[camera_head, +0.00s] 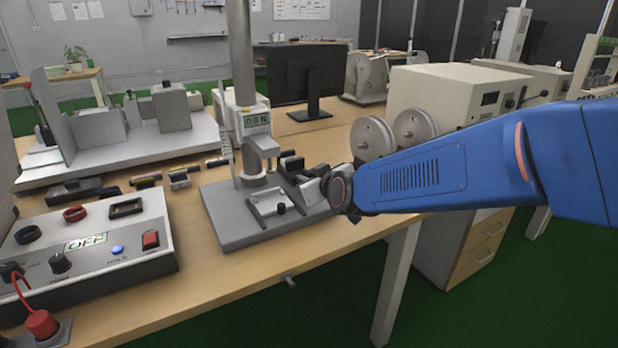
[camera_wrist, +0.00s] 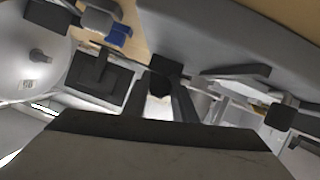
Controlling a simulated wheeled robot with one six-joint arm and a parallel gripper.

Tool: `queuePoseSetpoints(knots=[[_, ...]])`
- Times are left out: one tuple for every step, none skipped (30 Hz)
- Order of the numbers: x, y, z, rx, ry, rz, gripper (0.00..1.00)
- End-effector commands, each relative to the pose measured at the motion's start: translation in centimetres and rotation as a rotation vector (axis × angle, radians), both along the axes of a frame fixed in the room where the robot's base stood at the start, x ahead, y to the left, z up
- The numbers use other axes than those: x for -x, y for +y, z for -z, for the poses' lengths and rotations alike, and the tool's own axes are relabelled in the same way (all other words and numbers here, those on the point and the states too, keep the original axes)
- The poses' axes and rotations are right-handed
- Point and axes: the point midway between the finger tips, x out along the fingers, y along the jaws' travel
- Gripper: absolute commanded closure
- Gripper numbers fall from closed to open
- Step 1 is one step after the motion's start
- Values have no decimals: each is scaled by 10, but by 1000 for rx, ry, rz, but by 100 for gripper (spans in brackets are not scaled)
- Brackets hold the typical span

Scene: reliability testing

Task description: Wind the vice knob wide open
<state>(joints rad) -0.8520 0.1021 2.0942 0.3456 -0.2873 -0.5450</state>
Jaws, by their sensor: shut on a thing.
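The test stand has a grey base plate (camera_head: 232,228), a column and a display reading about 0.0 N. A small light-grey fixture, seemingly the vice (camera_head: 262,203), sits on the plate with a small black knob at its front. My gripper (camera_head: 297,178) reaches in from the right, low over the plate's right side; my wrist partly hides this area. In the wrist view two dark fingers close around a small dark faceted piece, seemingly the vice knob (camera_wrist: 159,84). How far the vice stands open cannot be told.
A control box (camera_head: 95,250) with an OFF display stands at front left. Several small cylinders (camera_head: 180,179) lie left of the stand. A monitor (camera_head: 300,75) is behind, and a cream machine with reels (camera_head: 445,90) is at the right.

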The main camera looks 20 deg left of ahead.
Motion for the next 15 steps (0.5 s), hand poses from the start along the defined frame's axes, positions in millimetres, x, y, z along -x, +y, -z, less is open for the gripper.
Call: queuePoseSetpoints(knots=[[0, 0, 0, 14, -17, 0, 98], [0, 0, 0, 23, -27, 0, 98], [0, 0, 0, 36, -43, 0, 98], [0, 0, 0, 46, -54, 0, 98], [0, 0, 0, 55, -66, 1, 98], [0, 0, 0, 69, -83, 1, 98], [0, 0, 0, 79, -94, 1, 98], [0, 0, 0, 90, -107, 1, 98], [0, 0, 0, 104, -123, 1, 98], [0, 0, 0, 114, -136, 1, 98], [0, 0, 0, 125, -148, 1, 98], [0, 0, 0, 139, -165, 0, 98], [0, 1, 0, 150, -179, 0, 98], [0, 1, 0, 161, -191, 0, 98], [0, 1, 0, 176, -207, 0, 98]])
